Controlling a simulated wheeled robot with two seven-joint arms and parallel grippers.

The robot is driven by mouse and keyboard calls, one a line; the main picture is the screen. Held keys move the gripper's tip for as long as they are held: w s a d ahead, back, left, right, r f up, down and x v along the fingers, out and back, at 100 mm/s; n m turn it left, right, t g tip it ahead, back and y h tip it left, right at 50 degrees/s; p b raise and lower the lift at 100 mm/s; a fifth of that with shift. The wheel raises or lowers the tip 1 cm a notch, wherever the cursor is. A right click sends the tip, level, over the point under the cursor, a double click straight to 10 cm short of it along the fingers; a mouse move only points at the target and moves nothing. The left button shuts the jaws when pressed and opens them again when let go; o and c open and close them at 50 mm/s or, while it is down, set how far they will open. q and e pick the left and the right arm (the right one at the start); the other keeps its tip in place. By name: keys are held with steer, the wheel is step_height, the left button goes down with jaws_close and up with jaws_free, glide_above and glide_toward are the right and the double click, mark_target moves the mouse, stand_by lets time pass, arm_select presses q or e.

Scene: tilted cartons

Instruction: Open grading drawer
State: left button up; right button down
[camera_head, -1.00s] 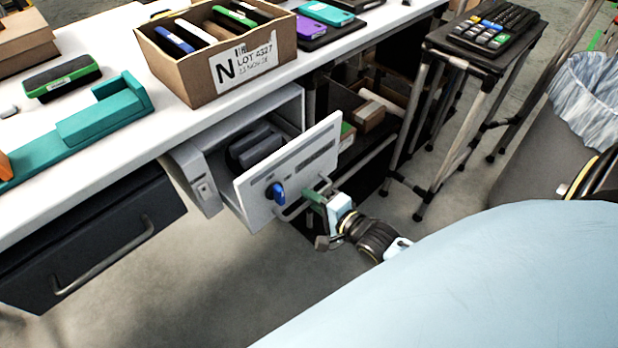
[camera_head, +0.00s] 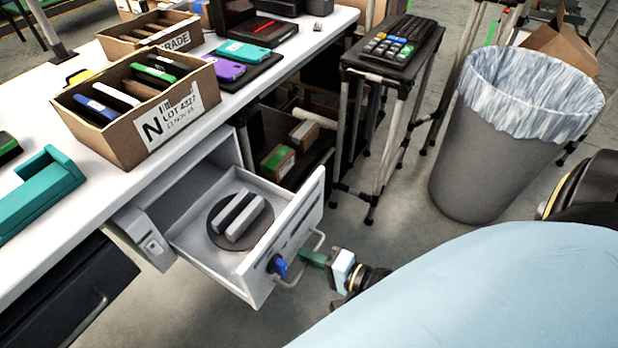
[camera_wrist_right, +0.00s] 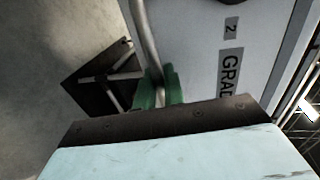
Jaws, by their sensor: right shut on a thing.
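The grading drawer (camera_head: 198,257) is a light grey drawer under the white bench, pulled well out. Inside it lies a round dark disc with two grey bars (camera_head: 240,217). Its front carries a blue knob (camera_head: 279,266) and a metal bar handle (camera_head: 319,243). My right gripper (camera_head: 308,257) is at the handle, its green fingers shut on it. In the right wrist view the green fingertips (camera_wrist_right: 160,92) close around the metal handle (camera_wrist_right: 146,42), beside the drawer front with printed letters (camera_wrist_right: 231,70). My left gripper is not in view.
A dark drawer (camera_head: 75,290) is at lower left. A stand with a keypad (camera_head: 395,45) and a lined grey bin (camera_head: 490,165) stand to the right. Floor before the drawer is clear.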

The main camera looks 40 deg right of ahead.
steer(key=c, duration=1.6)
jaws_free()
steer(key=shift+c, duration=0.2)
